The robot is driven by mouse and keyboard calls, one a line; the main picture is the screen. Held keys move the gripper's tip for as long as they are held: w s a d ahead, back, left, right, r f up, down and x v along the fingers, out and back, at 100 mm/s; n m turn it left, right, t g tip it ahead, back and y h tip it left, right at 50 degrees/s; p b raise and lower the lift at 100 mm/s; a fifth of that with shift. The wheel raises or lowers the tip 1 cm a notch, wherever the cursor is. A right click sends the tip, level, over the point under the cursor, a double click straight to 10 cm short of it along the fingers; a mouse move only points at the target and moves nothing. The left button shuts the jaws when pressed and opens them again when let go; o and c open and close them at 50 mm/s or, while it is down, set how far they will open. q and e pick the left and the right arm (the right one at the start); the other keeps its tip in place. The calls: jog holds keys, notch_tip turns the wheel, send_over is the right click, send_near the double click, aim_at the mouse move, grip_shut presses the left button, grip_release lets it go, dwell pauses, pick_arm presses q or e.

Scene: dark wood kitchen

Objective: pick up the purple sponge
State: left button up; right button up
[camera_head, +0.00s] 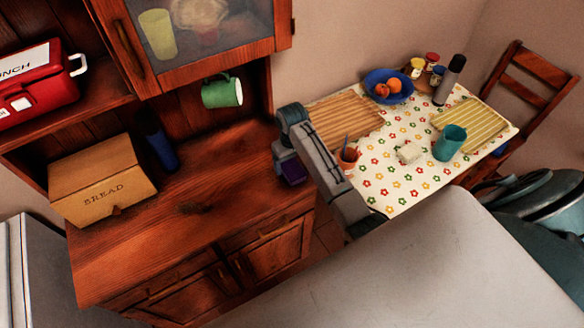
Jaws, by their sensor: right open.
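The purple sponge (293,172) is a small dark purple block at the right end of the wooden cupboard's counter (225,205). My right gripper (284,164) is over the counter, right at the sponge, and hides part of it. The gripper is open. Its fingertips are small and dark here, so I cannot tell whether they touch the sponge or stand around it. My left gripper is not in view.
A bread box (101,182) and a dark blue bottle (159,145) stand on the counter to the left. A green mug (222,93) hangs above. At right, a flowered table (388,186) holds a fruit bowl (388,86), a teal cup (450,142) and an orange pot (347,158).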

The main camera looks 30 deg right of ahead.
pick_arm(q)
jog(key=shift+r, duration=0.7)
pick_arm(e)
jog(key=shift+d+f, duration=0.1)
jog(key=shift+f, duration=1.3)
jog(key=c, duration=1.1)
jog(key=shift+o, duration=0.2)
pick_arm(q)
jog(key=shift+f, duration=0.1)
pick_arm(e)
jog(key=shift+r, duration=0.1)
